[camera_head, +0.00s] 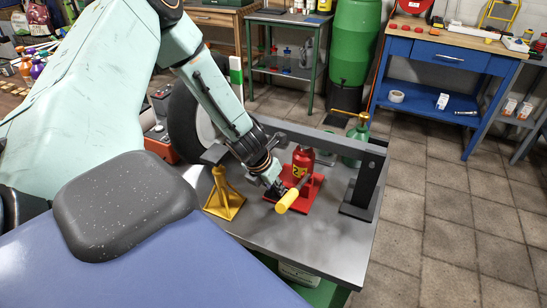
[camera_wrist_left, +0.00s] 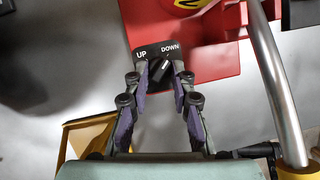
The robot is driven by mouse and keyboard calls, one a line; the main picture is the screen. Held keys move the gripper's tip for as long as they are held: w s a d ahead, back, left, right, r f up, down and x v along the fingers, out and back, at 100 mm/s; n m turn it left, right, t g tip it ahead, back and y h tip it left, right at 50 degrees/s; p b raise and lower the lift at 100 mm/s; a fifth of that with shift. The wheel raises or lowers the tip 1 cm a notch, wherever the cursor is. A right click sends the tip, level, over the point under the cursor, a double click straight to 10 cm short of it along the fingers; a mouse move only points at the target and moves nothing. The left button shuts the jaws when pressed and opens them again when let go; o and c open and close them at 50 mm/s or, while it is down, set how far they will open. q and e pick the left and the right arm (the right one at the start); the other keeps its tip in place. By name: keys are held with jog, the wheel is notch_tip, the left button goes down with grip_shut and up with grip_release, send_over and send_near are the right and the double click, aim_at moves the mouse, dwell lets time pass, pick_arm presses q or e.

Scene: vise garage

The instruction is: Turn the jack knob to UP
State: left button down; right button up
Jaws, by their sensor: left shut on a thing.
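A red bottle jack (camera_head: 302,163) stands on a red base plate on the grey bench. Its lever, a metal rod with a yellow grip (camera_head: 287,201), slants toward the near side. In the left wrist view a black label (camera_wrist_left: 157,50) reads UP on the left and DOWN on the right. The dark jack knob (camera_wrist_left: 159,72) sits just below it, its white mark slanting up and right toward DOWN. My left gripper (camera_head: 270,183) is at the near left of the jack. In the wrist view its fingers (camera_wrist_left: 160,80) are shut on the knob. My right gripper is not seen.
A yellow jack stand (camera_head: 223,196) is close to the left of my gripper. The lever rod (camera_wrist_left: 281,90) is close on the right. A dark frame (camera_head: 362,180) spans over the jack. A green bottle (camera_head: 355,140) stands behind.

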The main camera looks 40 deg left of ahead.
pick_arm(q)
jog(key=n+b, duration=0.1)
jog(key=n+y+b, duration=0.1)
jog(key=n+b, duration=0.1)
jog(key=shift+d+f+b, duration=0.2)
jog(key=shift+b, duration=0.1)
jog(key=n+y+b, duration=0.1)
jog(key=n, duration=0.1)
jog(key=shift+d+n+g, duration=0.1)
jog(key=shift+n+g, duration=0.2)
jog(key=shift+d+r+n+y+b, duration=0.1)
jog(key=shift+n+y+b, duration=0.4)
jog(key=shift+n, duration=0.4)
jog(key=c, duration=1.1)
grip_release()
jog(key=shift+w, duration=0.1)
jog(key=shift+c, duration=0.2)
jog(key=shift+r, duration=0.15)
